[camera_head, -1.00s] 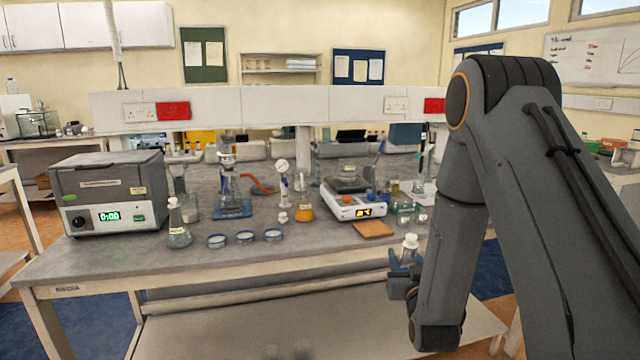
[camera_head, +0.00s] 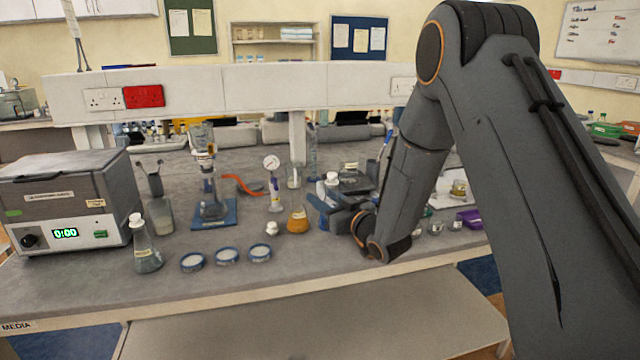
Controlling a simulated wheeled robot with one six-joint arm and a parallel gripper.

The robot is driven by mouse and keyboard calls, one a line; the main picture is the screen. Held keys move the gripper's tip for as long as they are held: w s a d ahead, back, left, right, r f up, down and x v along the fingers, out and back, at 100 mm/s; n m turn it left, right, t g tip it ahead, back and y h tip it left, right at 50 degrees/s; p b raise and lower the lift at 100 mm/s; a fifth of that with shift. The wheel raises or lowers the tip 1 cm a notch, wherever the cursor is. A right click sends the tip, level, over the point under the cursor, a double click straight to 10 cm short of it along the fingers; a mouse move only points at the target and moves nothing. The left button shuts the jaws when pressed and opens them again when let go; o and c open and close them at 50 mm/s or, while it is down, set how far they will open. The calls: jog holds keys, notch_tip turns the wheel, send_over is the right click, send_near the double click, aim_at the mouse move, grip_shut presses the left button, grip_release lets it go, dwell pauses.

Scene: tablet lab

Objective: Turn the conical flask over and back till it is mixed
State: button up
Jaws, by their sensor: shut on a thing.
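A conical flask with a white stopper (camera_head: 332,179) is held in my gripper (camera_head: 328,205), over the bench to the right of the orange flask. Its stopper points up, and the dark fingers hide much of its body. My gripper is shut on it. A similar stoppered conical flask (camera_head: 146,255) with greyish contents stands upright on the bench at the left, beside the grey box with the display. A small flask with orange liquid (camera_head: 298,222) stands just left of my gripper.
Several blue-rimmed dishes (camera_head: 227,256) lie along the front of the bench (camera_head: 110,300). The grey box (camera_head: 70,205) reads 0:00. A purple item (camera_head: 470,218) lies right. The front strip of bench is clear.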

jog(key=n+b, duration=0.1)
jog(key=n, duration=0.5)
jog(key=a+n, duration=0.1)
jog(key=n, duration=0.6)
jog(key=n+b, duration=0.1)
jog(key=n, duration=0.6)
jog(key=shift+w+a+b, duration=0.25)
jog(key=shift+b, duration=0.05)
jog(key=m, duration=0.5)
jog(key=shift+r+m, duration=0.2)
jog(key=shift+m, duration=0.2)
jog(key=m+p, duration=0.1)
jog(key=m, duration=0.6)
jog(key=m+p, duration=0.1)
jog(key=m, duration=0.6)
jog(key=shift+w+d+r+p, duration=0.1)
jog(key=shift+d+p, duration=0.05)
jog(key=shift+p, duration=0.2)
